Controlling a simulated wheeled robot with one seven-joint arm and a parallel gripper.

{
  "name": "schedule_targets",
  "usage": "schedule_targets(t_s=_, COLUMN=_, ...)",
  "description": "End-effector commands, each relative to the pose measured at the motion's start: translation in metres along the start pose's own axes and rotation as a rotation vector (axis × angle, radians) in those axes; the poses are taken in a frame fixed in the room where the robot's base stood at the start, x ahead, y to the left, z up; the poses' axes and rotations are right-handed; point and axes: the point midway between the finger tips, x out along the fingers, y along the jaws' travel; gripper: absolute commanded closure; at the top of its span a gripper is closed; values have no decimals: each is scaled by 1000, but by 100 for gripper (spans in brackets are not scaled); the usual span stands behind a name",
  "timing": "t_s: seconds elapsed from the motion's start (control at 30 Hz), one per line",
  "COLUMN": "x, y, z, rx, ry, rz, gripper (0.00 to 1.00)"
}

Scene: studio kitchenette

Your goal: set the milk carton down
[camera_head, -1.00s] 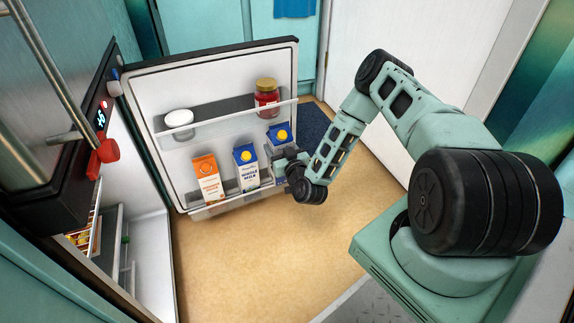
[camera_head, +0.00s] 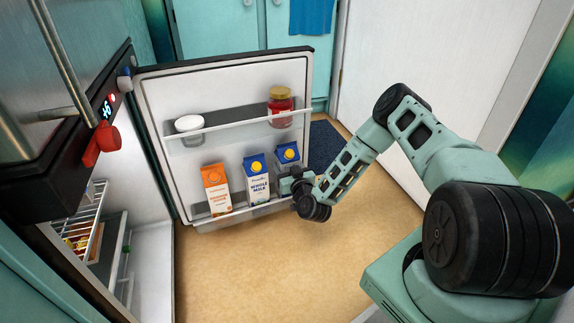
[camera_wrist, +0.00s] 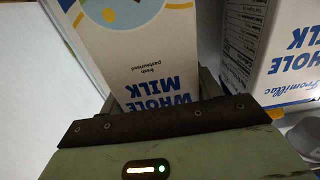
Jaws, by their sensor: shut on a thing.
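The held milk carton (camera_head: 287,154), white and blue with a yellow cap, is at the right end of the open fridge door's lower shelf (camera_head: 236,213). My gripper (camera_head: 291,181) is shut on it from the front right and hides its lower part. In the wrist view the carton (camera_wrist: 143,58) sits between the fingers, with "WHOLE MILK" upside down. Its base is hidden, so I cannot tell whether it touches the shelf. A second milk carton (camera_head: 258,180) stands just left of it; it also shows in the wrist view (camera_wrist: 280,55).
An orange juice carton (camera_head: 214,190) stands left on the same shelf. Above, the upper door shelf (camera_head: 235,128) holds a white-lidded jar (camera_head: 190,128) and a red jar (camera_head: 280,106). The fridge interior is at left. The floor (camera_head: 260,265) before the door is clear.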

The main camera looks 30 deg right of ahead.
Motion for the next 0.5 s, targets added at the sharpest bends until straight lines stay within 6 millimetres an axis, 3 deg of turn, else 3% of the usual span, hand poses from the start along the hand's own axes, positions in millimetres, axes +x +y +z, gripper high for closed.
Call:
schedule_targets(t_s=0.1, x=1, y=1, z=14, rx=1, ry=7, rz=2, gripper=97)
schedule_targets(t_s=0.5, x=1, y=0, z=16, rx=0, ry=6, rz=0, gripper=97)
